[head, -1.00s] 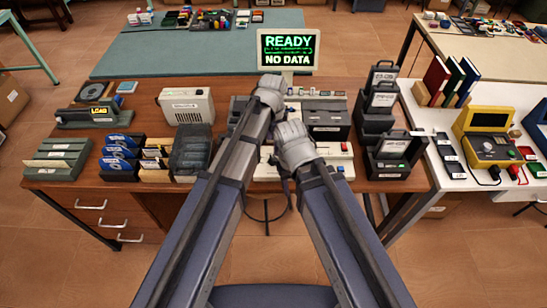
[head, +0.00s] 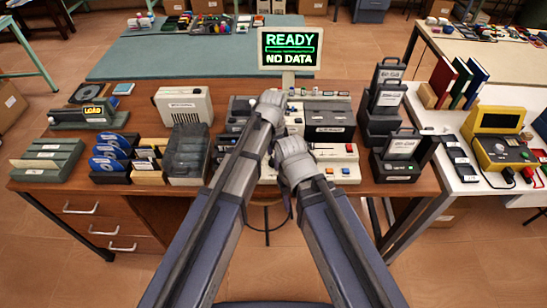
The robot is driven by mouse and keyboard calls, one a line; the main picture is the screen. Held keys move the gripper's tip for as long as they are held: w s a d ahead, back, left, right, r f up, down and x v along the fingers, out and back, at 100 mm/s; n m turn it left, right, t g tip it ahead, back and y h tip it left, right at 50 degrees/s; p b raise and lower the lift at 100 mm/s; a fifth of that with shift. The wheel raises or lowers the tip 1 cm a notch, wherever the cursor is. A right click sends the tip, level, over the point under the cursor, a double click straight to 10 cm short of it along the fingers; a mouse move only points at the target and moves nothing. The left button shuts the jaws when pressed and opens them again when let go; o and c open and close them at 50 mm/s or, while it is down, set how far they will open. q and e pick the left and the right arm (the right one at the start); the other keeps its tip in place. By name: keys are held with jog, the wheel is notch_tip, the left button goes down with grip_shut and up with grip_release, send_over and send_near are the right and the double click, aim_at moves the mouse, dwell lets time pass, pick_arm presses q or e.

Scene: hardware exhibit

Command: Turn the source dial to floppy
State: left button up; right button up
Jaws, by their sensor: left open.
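A cream console (head: 323,155) with orange and blue buttons stands at the middle front of the wooden desk, partly behind my arms. I cannot make out the source dial; it may be hidden by my grippers or too small to tell. A screen (head: 289,50) behind it reads "READY" and "NO DATA". My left gripper (head: 270,105) is over the devices at the desk's middle, its fingers pointing away and poorly seen, and it is open. My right gripper (head: 291,150) is just right of and nearer than the left, over the console; its fingertips are hidden.
Floppy holders with blue disks (head: 108,158) and a smoky disk box (head: 188,155) stand left of my arms. A dark drive unit (head: 329,127) sits behind the console. Stacked black cases (head: 399,150) stand to the right. A white table (head: 480,180) with a yellow device adjoins on the right.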

pick_arm(q)
grip_shut()
dwell(0.4)
jog(key=shift+n, duration=0.3)
jog(key=n, duration=0.3)
jog(key=shift+n, duration=2)
grip_release()
